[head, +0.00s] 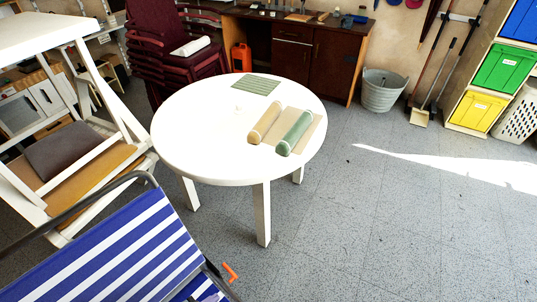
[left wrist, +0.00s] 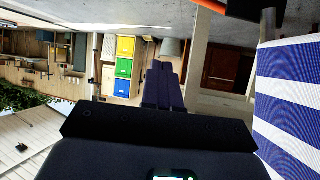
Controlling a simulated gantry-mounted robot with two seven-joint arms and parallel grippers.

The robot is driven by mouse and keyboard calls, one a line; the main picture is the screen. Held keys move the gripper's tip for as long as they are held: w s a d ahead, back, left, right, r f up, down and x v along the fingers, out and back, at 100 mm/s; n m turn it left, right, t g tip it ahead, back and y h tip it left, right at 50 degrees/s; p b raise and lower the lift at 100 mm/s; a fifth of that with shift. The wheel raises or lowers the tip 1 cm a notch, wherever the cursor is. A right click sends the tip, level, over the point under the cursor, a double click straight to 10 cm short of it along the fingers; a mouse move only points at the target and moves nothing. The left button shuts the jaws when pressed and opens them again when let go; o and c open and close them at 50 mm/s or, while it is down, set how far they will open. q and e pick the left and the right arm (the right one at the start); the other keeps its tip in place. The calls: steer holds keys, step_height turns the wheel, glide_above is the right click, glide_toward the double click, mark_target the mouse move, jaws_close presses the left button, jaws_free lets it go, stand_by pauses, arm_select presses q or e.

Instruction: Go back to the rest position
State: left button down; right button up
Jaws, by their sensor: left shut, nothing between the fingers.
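In the left wrist view my left gripper (left wrist: 164,68) shows as dark fingers pressed together, with nothing between them. The blue-and-white striped folding chair (left wrist: 290,110) is close on the right of that view, apart from the fingers. I cannot make out my left gripper clearly in the head view. My right gripper is in neither view.
The striped chair (head: 135,250) fills the lower left, with a small orange piece (head: 230,271) by its edge. A round white table (head: 195,125) holds two rolls and a green mat. Grey floor (head: 400,230) on the right is clear.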

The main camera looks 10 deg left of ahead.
arm_select(q)
steer(key=d+r+n+y+p, duration=0.1)
steer(key=d+r+n+p, duration=0.3)
steer(key=r, duration=0.6)
steer(key=d+r+m+y+p, duration=0.15)
steer(key=d+r, duration=0.35)
steer(key=r, duration=0.5)
steer(key=s+a+r+n+g+y+p, duration=0.1)
steer(key=s+a+r+g+y, duration=0.1)
steer(key=s+a+r+g, duration=0.25)
steer(key=s+a+r+n+g+y+p, duration=0.1)
steer(key=s+r+g+y, duration=0.15)
steer(key=s+r, duration=0.4)
step_height(320, 180, up, 38)
steer(key=h+p, duration=0.1)
steer(key=p, duration=3.6)
steer(key=shift+d+p, duration=0.2)
steer(key=shift+p, duration=0.2)
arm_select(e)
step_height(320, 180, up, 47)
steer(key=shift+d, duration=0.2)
